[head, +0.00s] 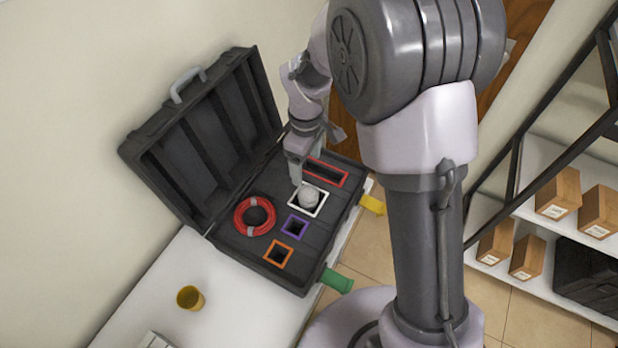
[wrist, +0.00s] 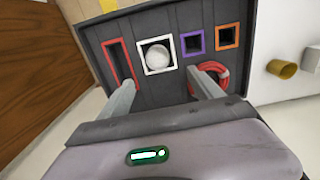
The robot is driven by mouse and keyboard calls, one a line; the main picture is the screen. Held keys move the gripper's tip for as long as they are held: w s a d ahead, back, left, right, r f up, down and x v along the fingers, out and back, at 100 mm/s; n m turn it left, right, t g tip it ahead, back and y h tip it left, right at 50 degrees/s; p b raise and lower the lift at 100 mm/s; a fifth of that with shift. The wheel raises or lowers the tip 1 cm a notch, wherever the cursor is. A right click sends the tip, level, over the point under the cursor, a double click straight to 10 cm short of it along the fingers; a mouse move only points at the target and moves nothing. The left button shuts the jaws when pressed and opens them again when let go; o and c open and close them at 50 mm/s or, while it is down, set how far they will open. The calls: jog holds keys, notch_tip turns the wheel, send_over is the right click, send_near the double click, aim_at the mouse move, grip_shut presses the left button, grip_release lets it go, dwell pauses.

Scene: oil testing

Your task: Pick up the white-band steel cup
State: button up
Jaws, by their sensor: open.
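A pale grey-white round object (head: 308,197), seemingly the white-band steel cup, sits in the white-framed square slot of the open dark case (head: 318,245). It also shows in the wrist view (wrist: 157,57), from above as a round pale top; no band can be made out. My gripper (head: 299,172) is above the case, beside the white slot in the head view. In the wrist view my gripper (wrist: 163,88) is open with nothing between its fingers, and the cup appears beyond the fingertips, roughly between them. The cup's lower part is hidden in the slot.
Red (wrist: 118,63), purple (wrist: 193,41) and orange (wrist: 228,36) framed slots flank the white one. A red coil (head: 254,216) lies in the case. The raised lid (head: 205,140) stands at the left. A gold cup (head: 190,298) stands on the white table.

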jog(key=b, duration=0.2)
send_near(308, 190)
jog(key=s+f, duration=0.1)
jog(key=s, duration=0.2)
jog(key=f+b, duration=0.1)
jog(key=f, duration=0.3)
jog(key=f+b, duration=0.1)
jog(key=shift+w+f+b, duration=0.35)
jog(key=shift+f, duration=0.05)
jog(key=shift+r, duration=0.15)
jog(key=shift+c, duration=0.6)
jog(key=c, duration=1.4)
